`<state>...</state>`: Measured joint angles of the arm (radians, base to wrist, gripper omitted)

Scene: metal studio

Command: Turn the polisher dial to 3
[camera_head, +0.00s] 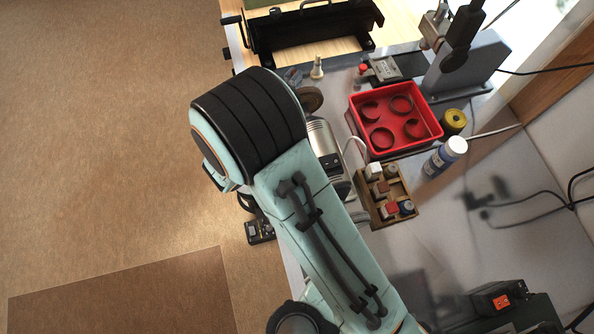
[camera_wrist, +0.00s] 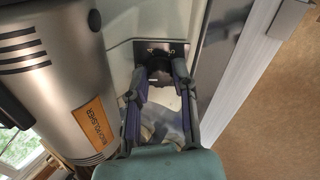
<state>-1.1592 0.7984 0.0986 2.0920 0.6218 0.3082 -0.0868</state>
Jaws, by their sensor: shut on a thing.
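The polisher (camera_wrist: 62,70) is a silver cylinder with an orange label, filling the left of the wrist view. In the head view part of its silver body (camera_head: 322,146) shows beside my arm. The polisher dial (camera_wrist: 157,64) is a dark round knob in front of a small dark plate (camera_wrist: 180,47) on a pale housing. My gripper (camera_wrist: 160,77) is shut on the dial, with one finger on either side of it. The dial's marks and pointer cannot be read. In the head view my arm hides the gripper and the dial.
A red tray (camera_head: 407,140) with ring-shaped pieces, a wooden block holder (camera_head: 376,217), a white-capped bottle (camera_head: 446,157) and a yellow spool (camera_head: 454,121) stand right of the polisher. A black machine (camera_head: 310,28) is at the back. A light metal edge (camera_wrist: 250,70) runs to the gripper's right.

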